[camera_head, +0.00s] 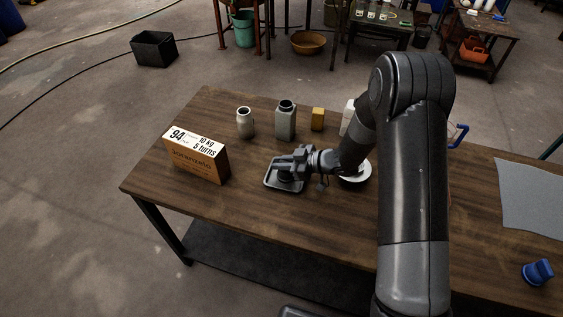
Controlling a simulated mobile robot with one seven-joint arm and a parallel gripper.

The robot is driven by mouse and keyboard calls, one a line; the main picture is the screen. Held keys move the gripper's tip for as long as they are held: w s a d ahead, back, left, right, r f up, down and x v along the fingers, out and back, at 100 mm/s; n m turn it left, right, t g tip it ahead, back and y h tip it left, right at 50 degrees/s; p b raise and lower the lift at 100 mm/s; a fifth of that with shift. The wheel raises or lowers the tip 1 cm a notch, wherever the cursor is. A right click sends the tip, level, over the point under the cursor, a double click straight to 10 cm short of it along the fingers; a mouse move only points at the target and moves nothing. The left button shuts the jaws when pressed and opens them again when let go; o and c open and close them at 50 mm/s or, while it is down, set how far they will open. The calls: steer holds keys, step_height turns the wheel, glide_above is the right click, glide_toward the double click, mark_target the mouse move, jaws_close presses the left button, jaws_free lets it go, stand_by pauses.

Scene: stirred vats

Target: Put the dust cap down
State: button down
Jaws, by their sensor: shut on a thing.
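My gripper (286,169) reaches in from the right, low over a small dark grey tray (270,184) on the wooden table. It is shut on a dark round piece, which I take to be the dust cap (286,180). The gripper covers much of the cap from above. The cap is over or in the tray; I cannot tell if it touches the tray's floor.
A cardboard box (197,159) stands left of the tray. A white dish (361,174) lies right, partly behind my arm. A blue item (538,272) is far right. The front table edge is clear.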

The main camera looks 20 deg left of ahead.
steer(key=c, duration=1.4)
jaws_free()
steer(key=shift+o, duration=0.2)
steer(key=shift+r, duration=0.1)
steer(key=v, duration=0.7)
steer(key=shift+d+r, duration=0.1)
steer(key=shift+d, duration=0.2)
